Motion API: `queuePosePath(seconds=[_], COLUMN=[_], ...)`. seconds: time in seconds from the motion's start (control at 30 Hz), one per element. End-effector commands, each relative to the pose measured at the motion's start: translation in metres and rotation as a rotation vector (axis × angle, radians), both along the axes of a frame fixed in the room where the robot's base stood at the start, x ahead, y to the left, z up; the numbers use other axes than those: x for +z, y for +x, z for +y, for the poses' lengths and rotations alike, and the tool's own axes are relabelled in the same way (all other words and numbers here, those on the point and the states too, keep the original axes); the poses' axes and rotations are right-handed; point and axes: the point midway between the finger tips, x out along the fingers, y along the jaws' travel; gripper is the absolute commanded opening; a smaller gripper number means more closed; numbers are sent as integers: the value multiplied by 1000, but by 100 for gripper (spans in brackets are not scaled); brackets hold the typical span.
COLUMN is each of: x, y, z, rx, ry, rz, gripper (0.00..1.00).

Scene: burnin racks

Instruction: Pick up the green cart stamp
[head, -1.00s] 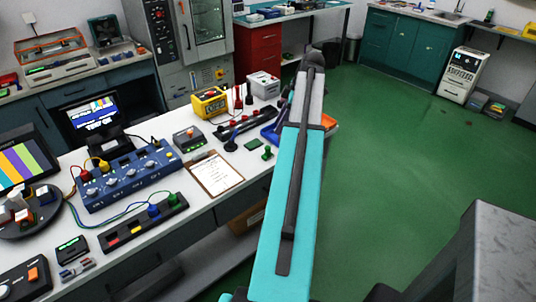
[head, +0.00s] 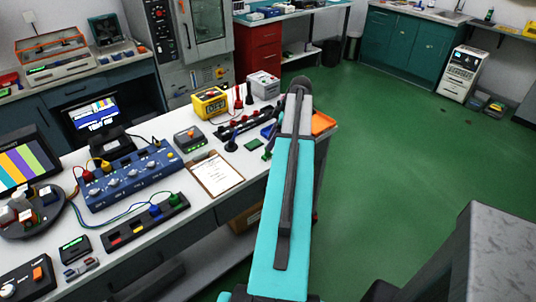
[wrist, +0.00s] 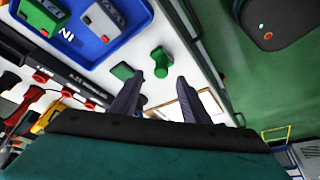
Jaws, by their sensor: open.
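The green stamp (wrist: 161,62) stands on the white bench top in the wrist view, with a round knob and a wider base. A flat green pad (wrist: 122,71) lies just left of it. In the head view the green stamp (head: 267,152) shows at the edge of my arm, partly covered, with the green pad (head: 252,144) beside it. My gripper (wrist: 160,79) is open and empty. Its two dark fingers point toward the stamp, one to each side of it in the picture. The gripper's fingers are hidden in the head view.
A blue tray (wrist: 100,52) with small boxes lies near the stamp. The bench's edge is close to the stamp, with green floor beyond.

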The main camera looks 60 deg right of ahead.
Motion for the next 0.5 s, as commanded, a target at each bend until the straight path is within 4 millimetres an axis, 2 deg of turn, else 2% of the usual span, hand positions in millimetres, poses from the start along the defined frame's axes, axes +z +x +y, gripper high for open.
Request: queuePosePath(seconds=[0.33,0.5], x=[-1,-10], y=[0,2], z=[0,2], rx=[-1,0], ry=[1,3], rz=[1,1], gripper=[42,42])
